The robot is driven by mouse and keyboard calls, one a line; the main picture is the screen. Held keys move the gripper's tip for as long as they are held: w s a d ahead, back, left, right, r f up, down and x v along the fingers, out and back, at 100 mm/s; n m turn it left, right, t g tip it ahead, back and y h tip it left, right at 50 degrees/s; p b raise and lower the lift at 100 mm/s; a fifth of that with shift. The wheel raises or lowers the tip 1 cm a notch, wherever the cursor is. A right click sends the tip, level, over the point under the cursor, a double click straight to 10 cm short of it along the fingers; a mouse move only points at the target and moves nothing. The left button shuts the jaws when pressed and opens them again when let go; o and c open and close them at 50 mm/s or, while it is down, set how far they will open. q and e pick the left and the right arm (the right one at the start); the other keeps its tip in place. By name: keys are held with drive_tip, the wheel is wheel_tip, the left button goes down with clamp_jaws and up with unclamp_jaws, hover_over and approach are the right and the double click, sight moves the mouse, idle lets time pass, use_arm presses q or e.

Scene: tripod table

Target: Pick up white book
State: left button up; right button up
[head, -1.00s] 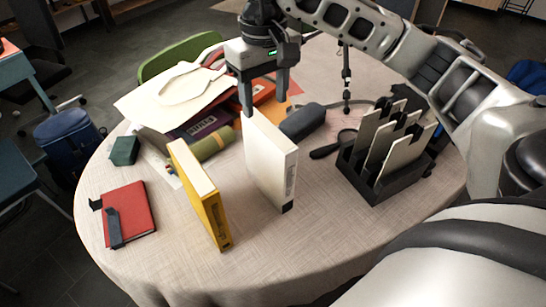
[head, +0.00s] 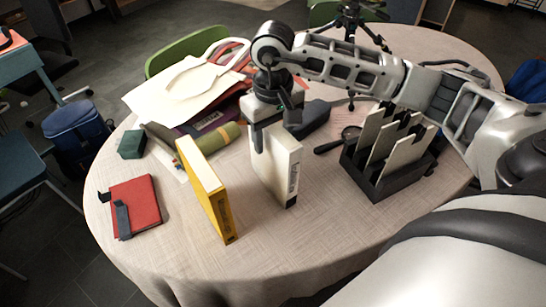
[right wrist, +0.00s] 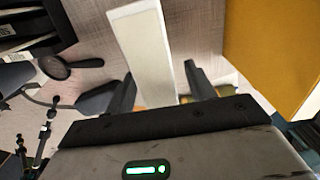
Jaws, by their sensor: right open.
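The white book (head: 276,172) stands upright on the round table, its spine with dark print facing right. My right gripper (head: 273,138) is open and down at the top of the book, with one finger in front of its left face. In the right wrist view, the white book (right wrist: 143,50) runs between the two spread fingers of the right gripper (right wrist: 160,75), closer to the left finger. A gap shows on the right finger's side. My left gripper is not in view.
A yellow book (head: 206,190) stands upright just left of the white book. A black rack (head: 390,178) with white panels stands to the right. A magnifying glass (head: 340,142) and dark case (head: 312,118) lie behind. A red book (head: 136,205) lies far left. The front tabletop is clear.

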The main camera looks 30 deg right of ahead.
clamp_jaws()
drive_tip(key=shift+r, duration=0.15)
idle(1.1)
